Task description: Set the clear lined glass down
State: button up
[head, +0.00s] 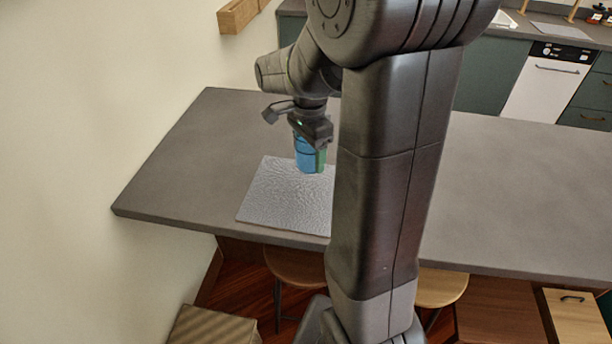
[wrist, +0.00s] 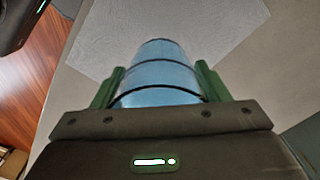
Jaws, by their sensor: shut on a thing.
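The clear lined glass (head: 309,158) looks bluish, with dark lines around it. My gripper (head: 312,141) points down and is shut on it, over the far part of a grey textured mat (head: 270,200). In the wrist view the glass (wrist: 160,75) sits between the two green fingers of my gripper (wrist: 158,88). The mat (wrist: 105,40) shows beyond it. The glass's lower end is close to the mat; I cannot tell whether it touches. My arm hides the mat's right side in the head view.
The mat lies on a long grey counter (head: 170,160), clear to the left and at right. Stools (head: 440,288) stand under its near edge. A wall borders the left. A kitchen counter with a white appliance (head: 545,85) is at the back.

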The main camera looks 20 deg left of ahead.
notch_tip(320, 180, down, 10)
jog(key=shift+r+p, duration=0.2)
jog(key=shift+p, duration=0.25)
jog(key=shift+f, duration=0.2)
jog(key=o, duration=1.3)
notch_tip(320, 180, up, 12)
jog(key=shift+r+b, duration=0.2)
jog(key=shift+b, duration=0.15)
